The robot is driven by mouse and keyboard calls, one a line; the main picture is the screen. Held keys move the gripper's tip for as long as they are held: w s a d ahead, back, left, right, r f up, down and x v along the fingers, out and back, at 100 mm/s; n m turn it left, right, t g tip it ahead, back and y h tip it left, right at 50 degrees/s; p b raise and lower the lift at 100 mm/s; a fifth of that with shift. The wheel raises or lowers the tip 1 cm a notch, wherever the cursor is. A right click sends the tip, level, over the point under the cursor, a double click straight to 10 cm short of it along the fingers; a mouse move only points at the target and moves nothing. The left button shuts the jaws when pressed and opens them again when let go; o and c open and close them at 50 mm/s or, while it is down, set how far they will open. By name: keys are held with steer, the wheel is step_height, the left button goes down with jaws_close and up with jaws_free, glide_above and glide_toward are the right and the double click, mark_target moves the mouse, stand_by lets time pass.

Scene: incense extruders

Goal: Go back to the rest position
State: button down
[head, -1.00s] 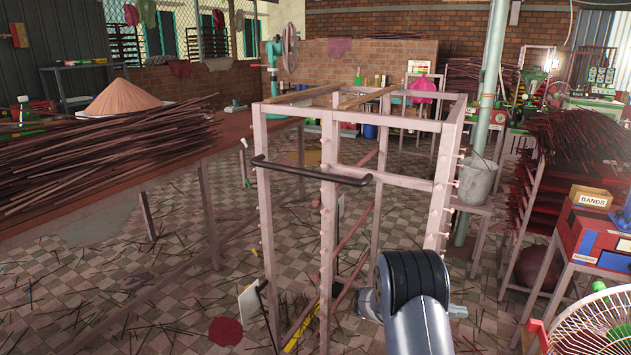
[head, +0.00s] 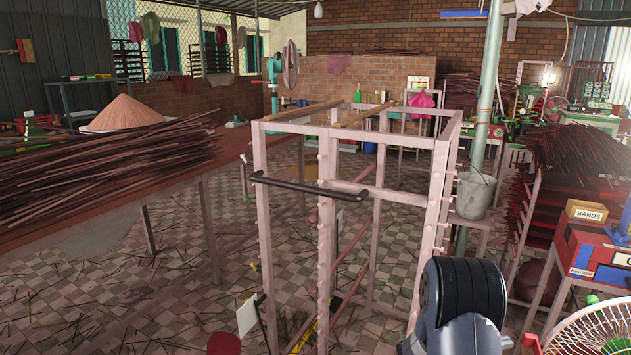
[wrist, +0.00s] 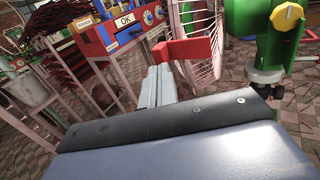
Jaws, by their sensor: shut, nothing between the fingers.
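My gripper (wrist: 155,88) shows in the wrist view as two pale grey fingers side by side, shut and empty, beyond the dark edge of my own wrist housing. It points toward a red bracket-like part (wrist: 182,50) and the fan cage (wrist: 206,45); I cannot tell whether it is clear of the red part.
The pink rack (head: 327,235) with a dark handle (head: 310,190) stands close in front. A BANDS box (head: 588,212) sits on the right. A green machine (wrist: 262,35) is at the wrist view's right.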

steer(key=shift+s+a+n+t, duration=0.25)
steer(key=shift+n+t, duration=0.2)
steer(key=shift+t, duration=0.25)
steer(key=shift+s+a+n+t, duration=0.15)
steer(key=shift+s+n+t, duration=0.25)
steer(key=shift+t, duration=0.3)
steer(key=shift+w, duration=0.1)
steer(key=shift+w, duration=0.1)
